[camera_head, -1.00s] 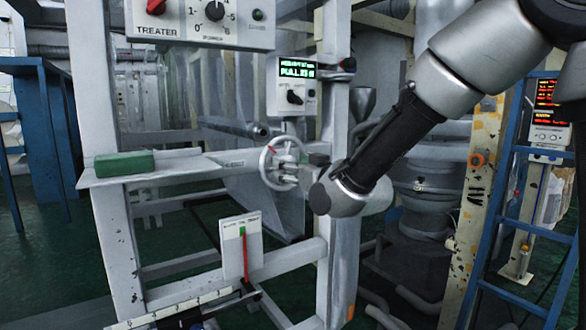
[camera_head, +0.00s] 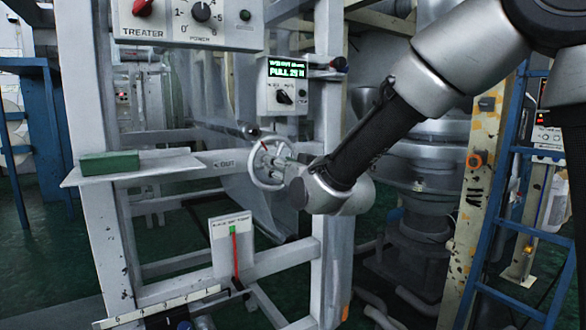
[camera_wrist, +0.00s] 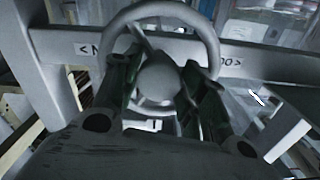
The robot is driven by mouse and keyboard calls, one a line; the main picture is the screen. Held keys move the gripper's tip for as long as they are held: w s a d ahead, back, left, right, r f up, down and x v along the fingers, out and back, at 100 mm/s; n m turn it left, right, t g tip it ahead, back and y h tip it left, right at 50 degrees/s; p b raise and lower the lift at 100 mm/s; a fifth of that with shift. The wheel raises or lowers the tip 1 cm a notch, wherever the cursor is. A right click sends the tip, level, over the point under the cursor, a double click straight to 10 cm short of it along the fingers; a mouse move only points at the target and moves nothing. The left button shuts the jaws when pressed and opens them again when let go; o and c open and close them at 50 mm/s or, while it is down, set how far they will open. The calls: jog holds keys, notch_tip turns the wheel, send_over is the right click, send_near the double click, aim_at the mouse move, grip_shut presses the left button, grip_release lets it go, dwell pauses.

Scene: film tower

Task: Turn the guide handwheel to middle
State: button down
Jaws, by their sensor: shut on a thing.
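The guide handwheel (camera_head: 251,177) is a pale spoked wheel on the white frame's crossbar, with a small red mark near the top of its rim. In the wrist view the handwheel rim (camera_wrist: 207,42) arches above the fingers. My gripper (camera_wrist: 163,82) has its dark fingers on either side of the round hub (camera_wrist: 157,78) and is shut on the handwheel. In the head view my wrist covers the wheel's right side. A white gauge plate (camera_head: 230,243) below carries a green mark and a thin red pointer that reaches up to about that mark.
A control box (camera_head: 284,97) with a green display and knob hangs above the wheel. The treater panel (camera_head: 190,22) is at upper left. A green block (camera_head: 110,162) lies on a shelf at left. A blue ladder (camera_head: 505,210) stands at right.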

jog(key=shift+m, duration=3.1)
jog(key=c, duration=0.8)
grip_release()
jog(key=shift+s, duration=0.1)
jog(key=v, duration=1.2)
